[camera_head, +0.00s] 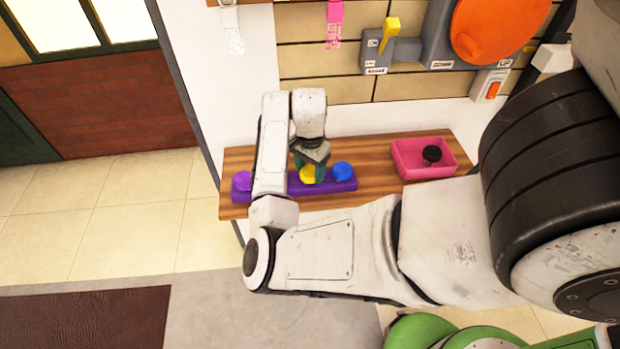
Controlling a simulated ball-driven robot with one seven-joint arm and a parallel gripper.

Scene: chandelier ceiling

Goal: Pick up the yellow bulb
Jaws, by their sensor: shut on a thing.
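The yellow bulb (309,174) sits at the purple holder (300,188) on the wooden shelf. My gripper (311,170) reaches down from above with its greenish fingers at the yellow bulb, shut on it. The fingers and wrist cover part of the bulb, and I cannot tell whether it is lifted clear of the holder. A blue bulb (343,171) sits to its right and a purple bulb (242,181) to its left on the same holder. My arm hides part of the holder between the purple and yellow bulbs.
A pink tray (403,173) with a black round thing (432,154) in it stands on the wooden shelf (385,184) at the right. Behind is a wall with a yellow lever (389,36), a grey box and a large orange disc (495,28). Tiled floor lies open at left.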

